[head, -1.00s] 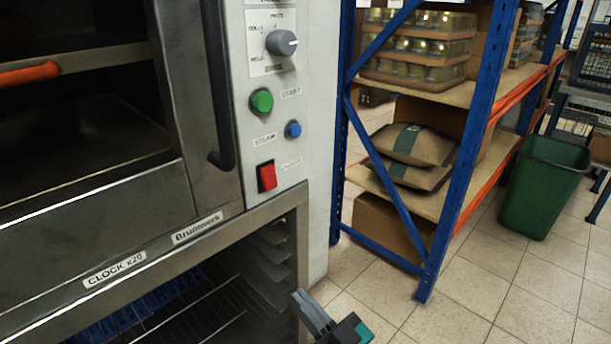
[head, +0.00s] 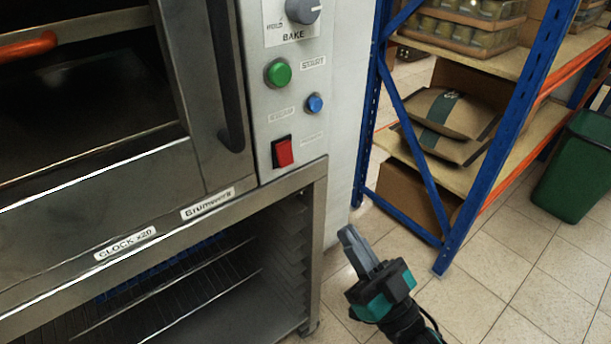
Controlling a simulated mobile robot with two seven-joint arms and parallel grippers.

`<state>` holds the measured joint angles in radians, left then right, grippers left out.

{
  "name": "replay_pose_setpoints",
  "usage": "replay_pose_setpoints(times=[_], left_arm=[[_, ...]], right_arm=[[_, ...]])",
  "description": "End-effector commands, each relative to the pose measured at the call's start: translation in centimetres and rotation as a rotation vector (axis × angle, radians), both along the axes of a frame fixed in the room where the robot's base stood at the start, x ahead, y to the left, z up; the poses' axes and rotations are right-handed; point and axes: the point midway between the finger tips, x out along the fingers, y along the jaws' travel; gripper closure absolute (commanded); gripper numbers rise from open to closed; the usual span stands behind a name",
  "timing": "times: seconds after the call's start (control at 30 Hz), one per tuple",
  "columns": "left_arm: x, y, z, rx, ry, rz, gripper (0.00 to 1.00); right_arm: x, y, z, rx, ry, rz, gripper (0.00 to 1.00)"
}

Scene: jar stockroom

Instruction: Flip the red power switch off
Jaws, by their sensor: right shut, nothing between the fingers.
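The red power switch (head: 283,151) is a small rocker in a dark frame, low on the pale control panel (head: 262,100) at the right of the oven. Its on or off position cannot be told from here. My right gripper (head: 349,238) is below and to the right of the switch, in front of the floor and beside the oven stand. Its fingers are together and empty, pointing up and to the left, well apart from the panel. My left gripper is not in view.
A green button (head: 278,73), a blue button (head: 314,103) and a grey knob (head: 303,9) sit above the switch. The oven door handle (head: 230,110) stands out to its left. A blue-framed shelf (head: 475,187) stands at the right, with open tiled floor before it.

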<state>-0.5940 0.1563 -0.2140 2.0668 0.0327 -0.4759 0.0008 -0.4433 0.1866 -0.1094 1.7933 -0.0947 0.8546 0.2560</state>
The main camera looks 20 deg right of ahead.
Motion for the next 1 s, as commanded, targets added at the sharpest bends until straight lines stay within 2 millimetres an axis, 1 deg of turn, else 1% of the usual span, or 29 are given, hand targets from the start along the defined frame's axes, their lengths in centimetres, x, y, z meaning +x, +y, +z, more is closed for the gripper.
replay_pose_setpoints(times=[0.17, 0.57, 0.6, 0.63, 0.7, 0.8, 1.0], left_arm=[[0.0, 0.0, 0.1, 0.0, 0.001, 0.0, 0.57], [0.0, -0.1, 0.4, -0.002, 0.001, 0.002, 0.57], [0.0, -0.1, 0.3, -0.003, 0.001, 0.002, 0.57], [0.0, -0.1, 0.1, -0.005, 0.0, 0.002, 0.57], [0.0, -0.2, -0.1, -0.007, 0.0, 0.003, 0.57], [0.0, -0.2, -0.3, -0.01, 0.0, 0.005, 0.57], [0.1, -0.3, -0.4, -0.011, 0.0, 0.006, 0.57]], right_arm=[[1.2, 0.5, 1.0, 0.002, -0.005, 0.0, 1.0], [7.7, 2.8, 5.7, 0.002, -0.005, 0.0, 1.0], [8.3, 3.0, 5.8, 0.001, -0.004, -0.001, 1.0], [8.8, 3.2, 5.3, 0.001, -0.002, -0.001, 1.0], [9.7, 3.5, 5.1, 0.002, 0.0, -0.001, 1.0], [10.7, 3.9, 4.9, 0.001, -0.001, -0.001, 1.0], [11.5, 4.2, 4.8, 0.0, 0.0, 0.0, 1.0]])
